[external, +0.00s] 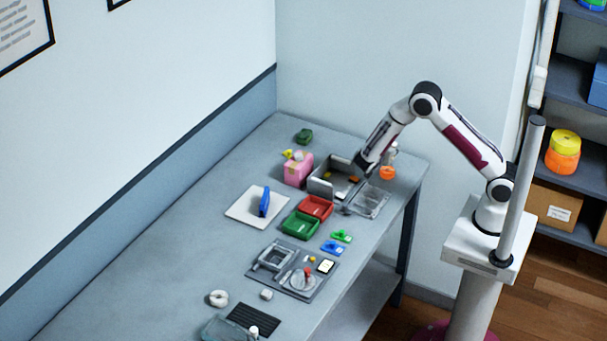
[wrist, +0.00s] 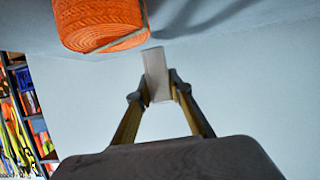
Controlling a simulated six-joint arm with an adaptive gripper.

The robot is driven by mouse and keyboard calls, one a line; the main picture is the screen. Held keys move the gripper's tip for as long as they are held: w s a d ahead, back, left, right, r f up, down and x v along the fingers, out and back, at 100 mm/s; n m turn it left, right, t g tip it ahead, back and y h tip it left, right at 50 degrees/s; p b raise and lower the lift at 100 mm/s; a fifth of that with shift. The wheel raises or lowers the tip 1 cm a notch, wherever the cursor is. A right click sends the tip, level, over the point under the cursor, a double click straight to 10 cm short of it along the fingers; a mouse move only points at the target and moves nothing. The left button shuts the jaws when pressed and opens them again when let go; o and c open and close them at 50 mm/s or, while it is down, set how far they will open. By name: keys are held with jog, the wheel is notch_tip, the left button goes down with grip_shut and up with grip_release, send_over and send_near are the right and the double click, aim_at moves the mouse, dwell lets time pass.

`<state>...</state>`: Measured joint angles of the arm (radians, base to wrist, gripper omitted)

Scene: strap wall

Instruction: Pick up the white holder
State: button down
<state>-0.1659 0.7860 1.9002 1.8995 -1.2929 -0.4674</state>
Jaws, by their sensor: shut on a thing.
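My gripper (wrist: 157,88) shows in the wrist view with its two fingers closed on a pale, flat, upright piece, which looks like the white holder (wrist: 155,67). The piece sticks out beyond the fingertips. In the external view my gripper (external: 362,164) is at the far right part of the table, by the grey metal bin. The held piece cannot be made out there. An orange roll (wrist: 100,22) with a band around it is close by at the upper left of the wrist view, apart from the fingers.
The grey bin (external: 322,187), a clear tray (external: 369,202), red (external: 316,207) and green (external: 300,225) trays and a pink box (external: 297,170) crowd this end. An orange object (external: 387,172) is right of my gripper. The table's left side is mostly free.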

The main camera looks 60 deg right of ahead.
jog(key=shift+r, duration=4.1)
